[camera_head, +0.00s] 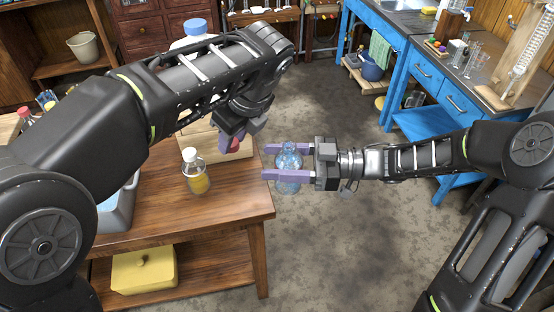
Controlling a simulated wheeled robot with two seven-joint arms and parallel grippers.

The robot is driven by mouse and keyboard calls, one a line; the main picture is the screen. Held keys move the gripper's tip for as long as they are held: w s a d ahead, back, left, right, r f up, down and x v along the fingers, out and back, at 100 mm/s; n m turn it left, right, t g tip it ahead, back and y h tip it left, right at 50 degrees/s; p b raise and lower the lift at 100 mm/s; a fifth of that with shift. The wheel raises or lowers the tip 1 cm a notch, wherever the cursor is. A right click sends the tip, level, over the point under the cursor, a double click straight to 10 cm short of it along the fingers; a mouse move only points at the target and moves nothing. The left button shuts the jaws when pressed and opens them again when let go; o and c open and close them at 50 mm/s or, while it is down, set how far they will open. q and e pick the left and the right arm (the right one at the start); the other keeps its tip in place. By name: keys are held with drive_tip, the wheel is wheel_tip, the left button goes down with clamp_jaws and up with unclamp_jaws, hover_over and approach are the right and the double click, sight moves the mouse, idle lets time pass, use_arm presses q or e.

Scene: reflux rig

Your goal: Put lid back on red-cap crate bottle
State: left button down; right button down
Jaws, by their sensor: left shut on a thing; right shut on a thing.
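My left gripper (231,143) is shut on a small red cap (235,145), just above a pale wooden crate (215,152) on the bench. The purple fingers partly hide the cap. My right gripper (285,162) is shut on a clear bluish glass bottle (289,159). It holds the bottle roughly upright, past the bench's right edge and over the floor. No cap shows on its neck. The cap and the bottle are apart, with the cap to the left of the bottle.
A white-capped bottle with yellow liquid (196,177) stands on the wooden bench (170,213). A grey basin (122,208) and a red-capped bottle (27,115) are at the left. A blue workbench (428,70) stands at the back right. Open floor lies between.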

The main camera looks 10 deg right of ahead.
sight(290, 148)
use_arm(q)
drive_tip(key=s+d+r+m+h, duration=0.1)
drive_tip(key=s+d+r+m, duration=0.1)
drive_tip(key=d+r+m, duration=0.1)
drive_tip(key=s+d+r+m+h, duration=0.1)
drive_tip(key=d+r+m, duration=0.2)
drive_tip(key=d, duration=0.1)
drive_tip(key=s+d+r+m+t+h, duration=0.1)
drive_tip(key=s+d+r+m, duration=0.1)
drive_tip(key=d+r+m, duration=0.1)
drive_tip(key=shift+s+d+r+m, duration=0.35)
drive_tip(key=shift+r+m, duration=0.15)
drive_tip(key=shift+r, duration=0.1)
drive_tip(key=shift+f, duration=0.1)
drive_tip(key=shift+f, duration=1.95)
drive_tip(key=shift+w+h, duration=0.1)
drive_tip(key=shift+h, duration=0.2)
drive_tip(key=shift+f, duration=0.85)
drive_tip(key=shift+f, duration=0.6)
